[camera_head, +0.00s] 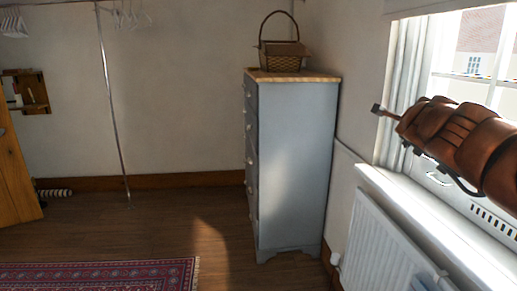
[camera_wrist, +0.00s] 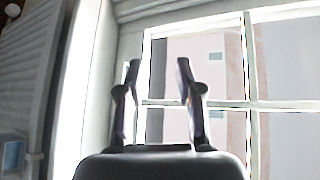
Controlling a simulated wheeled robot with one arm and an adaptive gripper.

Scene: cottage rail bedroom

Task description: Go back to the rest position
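My arm (camera_head: 455,135) reaches in from the right edge of the head view, in front of the window and above the radiator. A thin rod with a small block at its end sticks out at the arm's left tip. In the wrist view my gripper (camera_wrist: 158,75) has its two dark fingers spread apart, with nothing between them but the bright window behind. In the head view the fingers are not clear enough to read. No held object shows in either view.
The window (camera_head: 475,55), its sill (camera_head: 430,220) and a white radiator (camera_head: 375,240) line the right wall. A grey chest of drawers (camera_head: 292,165) with a wicker basket (camera_head: 281,55) stands in the corner. The wooden floor (camera_head: 160,225) is clear beside a red patterned rug (camera_head: 100,275).

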